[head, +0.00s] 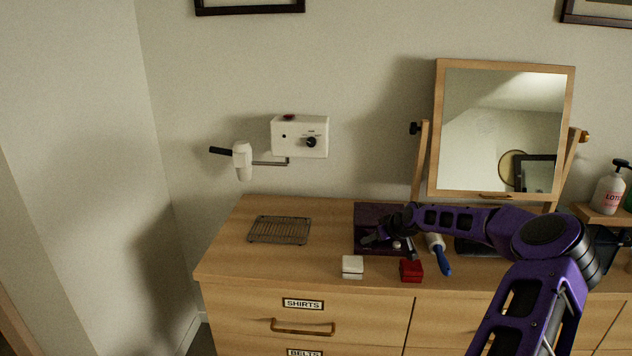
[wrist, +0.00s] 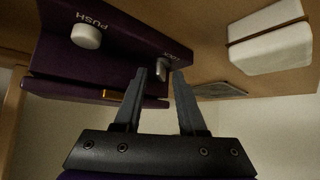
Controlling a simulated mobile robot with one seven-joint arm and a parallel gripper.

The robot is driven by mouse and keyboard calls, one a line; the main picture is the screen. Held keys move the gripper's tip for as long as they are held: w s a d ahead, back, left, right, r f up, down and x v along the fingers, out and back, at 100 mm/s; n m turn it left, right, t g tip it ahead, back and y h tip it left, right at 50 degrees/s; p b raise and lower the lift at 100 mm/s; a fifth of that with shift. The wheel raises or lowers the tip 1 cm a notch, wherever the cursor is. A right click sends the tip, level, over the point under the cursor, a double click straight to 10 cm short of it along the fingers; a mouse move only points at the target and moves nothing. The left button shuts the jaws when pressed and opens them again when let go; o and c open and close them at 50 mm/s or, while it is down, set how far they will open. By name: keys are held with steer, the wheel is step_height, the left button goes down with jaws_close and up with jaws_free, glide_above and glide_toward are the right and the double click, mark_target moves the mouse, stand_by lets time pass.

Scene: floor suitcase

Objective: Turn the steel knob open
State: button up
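The steel knob (wrist: 162,68) is a small grey piece on the face of a dark purple box (wrist: 110,55), below a short label that is partly hidden. My gripper (wrist: 160,74) is open. Its two dark fingertips are apart, with the knob showing between them; I cannot tell whether they touch it. A round white button (wrist: 86,36) marked PUSH is on the same face. In the head view the purple box (head: 372,212) lies on the dresser top, and my gripper (head: 374,238) is at its front. The knob cannot be made out there.
On the dresser (head: 225,262) are a wire rack (head: 279,230), a white block (head: 352,265), a red box (head: 411,270), a blue-handled roller (head: 440,256) and a tilting mirror (head: 500,130). A white wall box (head: 300,136) hangs above. The dresser top left of the purple box is partly clear.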

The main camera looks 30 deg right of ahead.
steer(key=shift+a+m+h, duration=0.35)
steer(key=shift+m+h, duration=0.45)
steer(key=shift+m, duration=0.2)
steer(key=shift+a+f+m+h+b, duration=0.15)
steer(key=shift+f+m+h+b, duration=0.1)
steer(key=shift+m+h+b, duration=0.45)
steer(key=b, duration=0.1)
steer(key=m+b, duration=0.1)
steer(key=b, duration=0.1)
steer(key=shift+w+a+f+g+h, duration=0.1)
steer(key=shift+f+g+h, duration=0.1)
steer(key=shift+g+h, duration=0.15)
steer(key=m+h+b, duration=0.1)
steer(key=m+b, duration=0.1)
steer(key=b, duration=0.3)
steer(key=shift+a+g, duration=0.1)
steer(key=shift+g, duration=0.15)
steer(key=shift+w+b, duration=0.1)
steer(key=shift+b, duration=0.55)
